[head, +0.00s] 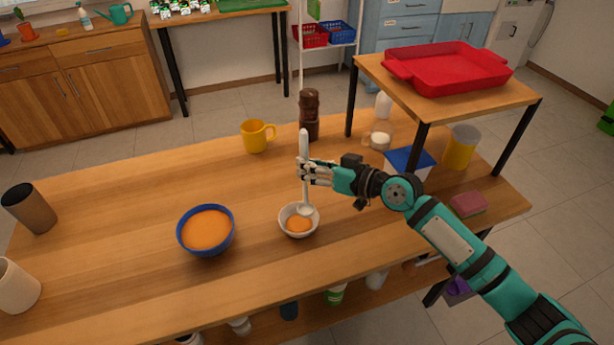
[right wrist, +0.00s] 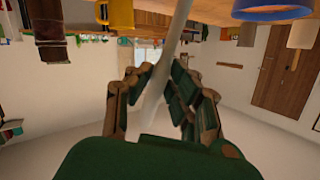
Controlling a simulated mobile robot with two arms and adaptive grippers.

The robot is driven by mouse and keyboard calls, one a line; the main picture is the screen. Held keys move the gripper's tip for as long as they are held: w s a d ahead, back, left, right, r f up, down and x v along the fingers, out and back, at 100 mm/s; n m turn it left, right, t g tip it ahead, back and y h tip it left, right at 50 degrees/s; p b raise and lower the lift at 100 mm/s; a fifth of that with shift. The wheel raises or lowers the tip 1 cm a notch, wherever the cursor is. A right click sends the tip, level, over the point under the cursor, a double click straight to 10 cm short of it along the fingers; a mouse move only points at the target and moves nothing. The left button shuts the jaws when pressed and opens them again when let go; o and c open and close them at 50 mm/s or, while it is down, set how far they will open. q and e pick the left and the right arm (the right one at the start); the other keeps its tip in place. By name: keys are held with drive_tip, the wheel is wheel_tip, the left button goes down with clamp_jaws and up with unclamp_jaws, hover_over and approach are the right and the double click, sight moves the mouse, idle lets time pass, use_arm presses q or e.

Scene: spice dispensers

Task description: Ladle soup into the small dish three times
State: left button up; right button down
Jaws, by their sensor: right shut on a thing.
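A blue bowl (head: 207,230) of orange soup stands on the table's left half. A small white dish (head: 299,220) with some orange soup in it stands to its right. My right gripper (head: 306,171) is shut on the white ladle (head: 305,190), which it holds upright above the small dish. The ladle's lower end is at the dish; whether it touches the soup I cannot tell. In the right wrist view the ladle's handle (right wrist: 168,75) runs between the fingers, and the blue bowl (right wrist: 270,10) shows at the top. My left gripper is not in view.
A yellow mug (head: 257,137) and a brown pepper mill (head: 309,115) stand behind the dish. A raised shelf with a red tray (head: 447,68) is at the right. Cups (head: 30,208) stand at the left edge. The wooden table (head: 150,190) is clear between them.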

wheel_tip(320, 180, up, 5)
drive_tip(key=p, duration=0.3)
drive_tip(key=s+a+p, duration=0.2)
drive_tip(key=a+p, duration=0.2)
drive_tip(key=a, duration=0.7)
drive_tip(key=s+a+p, duration=0.2)
drive_tip(key=a+p, duration=0.2)
drive_tip(key=a, duration=0.7)
drive_tip(key=shift+a, duration=0.4)
drive_tip(key=shift+s+f, duration=0.1)
drive_tip(key=shift+f, duration=0.05)
